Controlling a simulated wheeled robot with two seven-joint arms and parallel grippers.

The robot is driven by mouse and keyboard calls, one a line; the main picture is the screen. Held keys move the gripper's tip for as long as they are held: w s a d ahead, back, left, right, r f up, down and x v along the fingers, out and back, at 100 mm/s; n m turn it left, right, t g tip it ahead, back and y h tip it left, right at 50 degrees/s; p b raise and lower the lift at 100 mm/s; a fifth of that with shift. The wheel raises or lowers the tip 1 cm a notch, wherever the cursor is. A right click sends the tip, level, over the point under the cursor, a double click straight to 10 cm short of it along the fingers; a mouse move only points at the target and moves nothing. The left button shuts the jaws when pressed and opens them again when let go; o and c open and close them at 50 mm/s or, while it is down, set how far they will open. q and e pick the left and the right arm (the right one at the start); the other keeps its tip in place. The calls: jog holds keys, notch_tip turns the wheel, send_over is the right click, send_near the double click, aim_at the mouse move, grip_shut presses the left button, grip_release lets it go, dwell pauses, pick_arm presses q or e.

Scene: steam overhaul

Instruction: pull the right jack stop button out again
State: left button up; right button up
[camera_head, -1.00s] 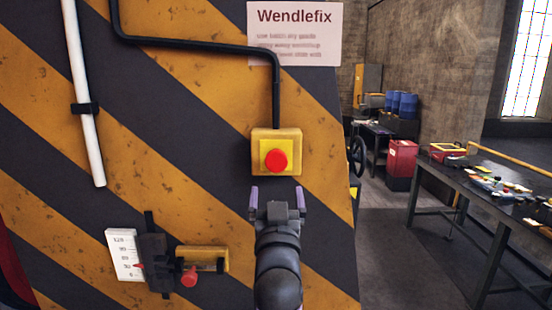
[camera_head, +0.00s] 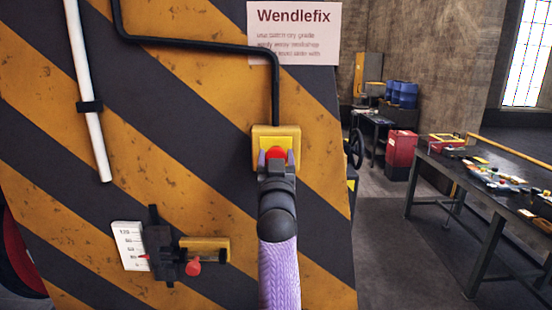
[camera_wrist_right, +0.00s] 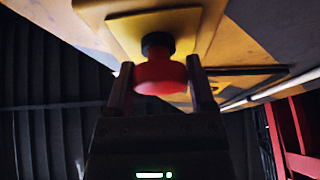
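The right jack stop button (camera_head: 276,153) is a red mushroom head on a yellow box (camera_head: 260,149), fixed to the striped panel below the Wendlefix sign. In the right wrist view the red head (camera_wrist_right: 160,77) stands on a short black collar (camera_wrist_right: 158,44) in front of the yellow plate. My right gripper (camera_head: 276,160) has one finger on each side of the red head. In the wrist view the fingers (camera_wrist_right: 160,85) appear to touch its sides. My arm hides the button's lower part in the head view. My left gripper is not in view.
A black cable (camera_head: 200,41) runs to the box from above. A white pipe (camera_head: 92,125) is at left. Below left are a gauge scale (camera_head: 128,246) and a yellow block (camera_head: 207,248) with a red knob (camera_head: 193,268). A workbench (camera_head: 500,195) stands at right.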

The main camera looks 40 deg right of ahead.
grip_shut()
jog(key=shift+s+a+f, duration=0.1)
jog(key=shift+s+a, duration=0.1)
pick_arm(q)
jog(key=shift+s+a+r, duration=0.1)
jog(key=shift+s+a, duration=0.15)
pick_arm(e)
jog(key=shift+s+a, duration=0.2)
jog(key=shift+s, duration=0.05)
jog(key=shift+o, duration=1.1)
grip_release()
jog(key=shift+o, duration=1.3)
jog(key=shift+s+a, duration=0.1)
